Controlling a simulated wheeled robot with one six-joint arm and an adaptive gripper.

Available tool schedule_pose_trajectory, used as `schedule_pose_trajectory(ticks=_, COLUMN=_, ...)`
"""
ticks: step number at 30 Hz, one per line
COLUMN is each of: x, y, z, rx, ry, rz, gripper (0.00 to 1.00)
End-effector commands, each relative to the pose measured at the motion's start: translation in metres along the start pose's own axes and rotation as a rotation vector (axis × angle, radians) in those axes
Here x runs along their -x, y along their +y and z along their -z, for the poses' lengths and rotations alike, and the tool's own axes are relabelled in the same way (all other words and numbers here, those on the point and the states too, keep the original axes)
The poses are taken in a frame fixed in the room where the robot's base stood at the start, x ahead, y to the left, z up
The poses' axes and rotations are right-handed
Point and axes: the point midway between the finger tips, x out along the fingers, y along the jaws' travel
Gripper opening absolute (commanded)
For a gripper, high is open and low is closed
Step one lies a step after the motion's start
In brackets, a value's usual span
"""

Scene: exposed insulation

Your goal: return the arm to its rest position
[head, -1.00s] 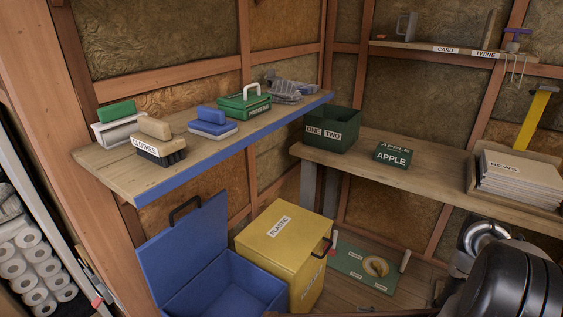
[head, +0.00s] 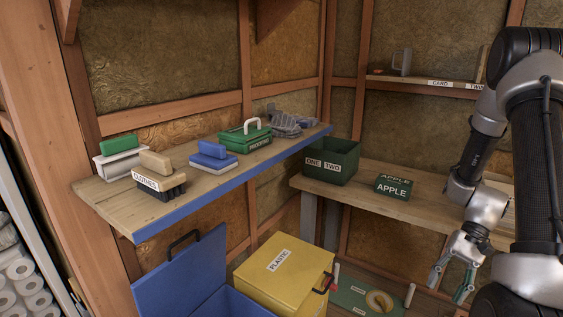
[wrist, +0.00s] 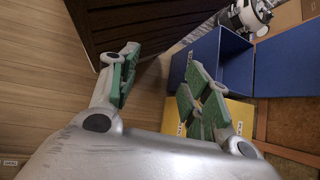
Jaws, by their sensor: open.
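My gripper (head: 452,277) hangs at the right of the head view, pointing down in front of the right workbench. Its two fingers are spread apart with nothing between them. In the wrist view my gripper (wrist: 155,85) shows open, with green pads and bare wooden floor between and beyond the fingers. My arm rises along the right side of the head view and covers part of the bench.
A blue bin (head: 185,280) with its lid up and a yellow PLASTIC box (head: 285,265) stand on the floor at lower middle. The workbench (head: 430,212) carries a green ONE TWO box (head: 331,161) and an APPLE box (head: 393,187).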

Motion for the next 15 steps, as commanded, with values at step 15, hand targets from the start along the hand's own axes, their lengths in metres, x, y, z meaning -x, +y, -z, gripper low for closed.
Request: schedule_pose_trajectory(ticks=15, x=0.116, y=-0.017, z=-0.152, rx=0.288, ry=0.516, rz=-0.327, gripper=0.48)
